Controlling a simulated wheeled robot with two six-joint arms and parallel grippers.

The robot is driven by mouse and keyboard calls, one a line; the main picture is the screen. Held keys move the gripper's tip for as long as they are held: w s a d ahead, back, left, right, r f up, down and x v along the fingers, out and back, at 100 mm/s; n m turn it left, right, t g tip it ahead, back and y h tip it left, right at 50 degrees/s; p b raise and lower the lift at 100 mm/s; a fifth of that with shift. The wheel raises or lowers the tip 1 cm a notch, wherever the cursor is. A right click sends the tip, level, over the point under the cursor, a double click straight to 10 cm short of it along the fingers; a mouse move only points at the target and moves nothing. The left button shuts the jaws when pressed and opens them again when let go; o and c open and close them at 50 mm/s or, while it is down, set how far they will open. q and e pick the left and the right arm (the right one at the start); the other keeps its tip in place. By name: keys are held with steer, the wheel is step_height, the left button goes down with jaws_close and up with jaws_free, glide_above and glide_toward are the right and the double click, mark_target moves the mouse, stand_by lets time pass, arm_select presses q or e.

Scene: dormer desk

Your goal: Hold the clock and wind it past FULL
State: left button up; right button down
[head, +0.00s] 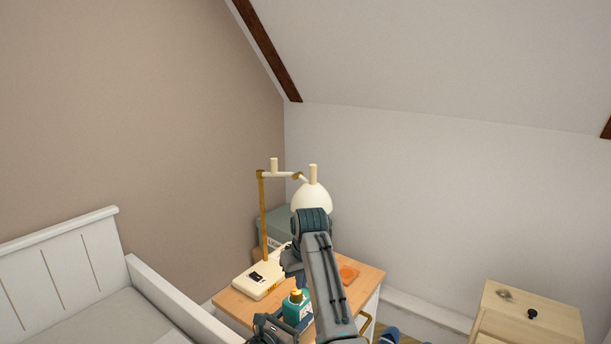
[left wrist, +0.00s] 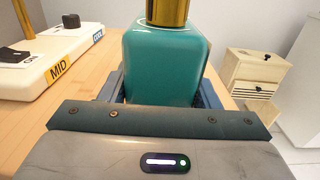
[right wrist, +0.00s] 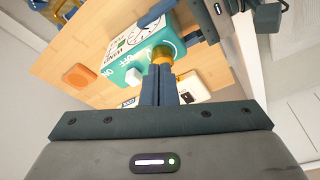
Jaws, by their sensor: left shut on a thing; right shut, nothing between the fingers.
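The teal clock (head: 297,308) with a gold knob (head: 296,295) on top stands at the front of the wooden desk. My left gripper (head: 284,323) is shut on the clock; in the left wrist view its blue fingers flank the teal body (left wrist: 165,65) below the gold knob (left wrist: 167,10). My right gripper (head: 291,265) is above and behind the clock in the head view. In the right wrist view its fingers (right wrist: 160,72) are shut and empty, overlapping the gold knob (right wrist: 164,52); touching cannot be told. The white dial (right wrist: 125,40) is partly hidden.
A cream lamp (head: 311,197) stands on the desk with a labelled white base (head: 262,280) close behind the clock. An orange coaster (head: 348,273) lies to the right. A wooden drawer unit (head: 530,318) stands farther right, and a white bed (head: 75,265) is at left.

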mark_target(297, 295)
steer(key=shift+d+f, duration=0.2)
steer(key=shift+f, duration=0.55)
steer(key=shift+d+f, duration=0.15)
steer(key=shift+f, duration=0.55)
steer(key=shift+d+f, duration=0.2)
steer(key=shift+f, duration=0.55)
steer(key=shift+w+a, duration=0.15)
steer(key=shift+a, duration=0.25)
steer(key=shift+s+a, duration=0.35)
steer(key=shift+a, duration=0.1)
steer(key=shift+s+a, duration=0.1)
steer(key=shift+a, duration=0.25)
step_height(297, 295, up, 7)
steer(key=d, duration=0.2)
steer(key=shift+s+d+x, duration=0.15)
steer(key=shift+d+x, duration=0.05)
steer(key=shift+x, duration=0.95)
steer(key=shift+s+d+x, duration=0.15)
steer(key=shift+x, duration=1)
steer(key=shift+s+d+x, duration=0.15)
steer(key=shift+d+x, duration=0.05)
steer(key=shift+x, duration=0.95)
